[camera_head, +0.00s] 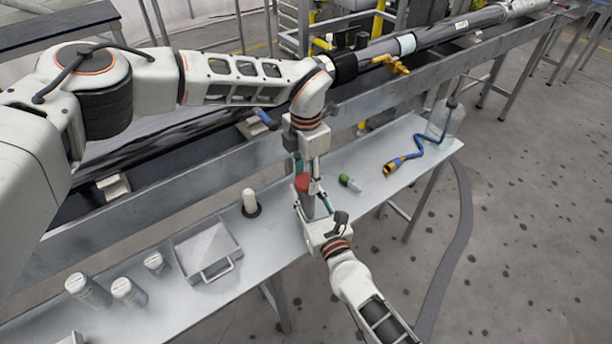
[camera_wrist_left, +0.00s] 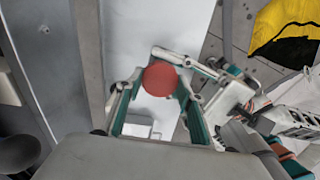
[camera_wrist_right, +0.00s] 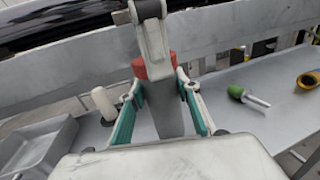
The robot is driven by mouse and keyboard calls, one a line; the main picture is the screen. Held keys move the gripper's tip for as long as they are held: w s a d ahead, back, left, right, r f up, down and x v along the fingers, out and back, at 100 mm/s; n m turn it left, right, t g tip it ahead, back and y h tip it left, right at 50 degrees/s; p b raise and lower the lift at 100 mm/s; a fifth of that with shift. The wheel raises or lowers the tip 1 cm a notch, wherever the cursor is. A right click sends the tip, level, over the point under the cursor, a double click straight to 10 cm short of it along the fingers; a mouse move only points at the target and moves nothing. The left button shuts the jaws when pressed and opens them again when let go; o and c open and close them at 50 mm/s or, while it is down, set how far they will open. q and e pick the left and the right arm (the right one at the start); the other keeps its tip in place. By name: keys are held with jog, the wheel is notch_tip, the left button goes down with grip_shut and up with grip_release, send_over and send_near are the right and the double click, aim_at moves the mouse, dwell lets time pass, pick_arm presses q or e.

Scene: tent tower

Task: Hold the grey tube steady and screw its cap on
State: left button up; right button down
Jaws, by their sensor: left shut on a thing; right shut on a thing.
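The grey tube (camera_head: 308,207) stands upright above the metal bench, with the red cap (camera_head: 302,184) at its top end. My right gripper (camera_wrist_right: 163,100) is shut around the grey tube, which also shows in the right wrist view (camera_wrist_right: 168,118). My left gripper (camera_wrist_left: 159,86) comes down from above and is shut on the red cap, seen from above as a round disc in the left wrist view (camera_wrist_left: 160,76). In the right wrist view the cap (camera_wrist_right: 141,68) meets the tube's top. The thread is hidden, so I cannot tell how far the cap is screwed on.
Left on the bench are a white peg on a black base (camera_head: 250,200), a grey tray (camera_head: 207,250) and several lidded jars (camera_head: 129,292). To the right lie a green-handled tool (camera_head: 348,182) and a blue cable (camera_head: 432,150) with a yellow end. A conveyor frame (camera_head: 440,70) runs behind.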

pick_arm(q)
jog(key=m, duration=0.5)
jog(key=shift+m, duration=0.4)
jog(key=m, duration=0.4)
jog(key=o, duration=1.3)
notch_tip(320, 180, up, 12)
pick_arm(e)
jog(key=c, duration=1.4)
grip_release()
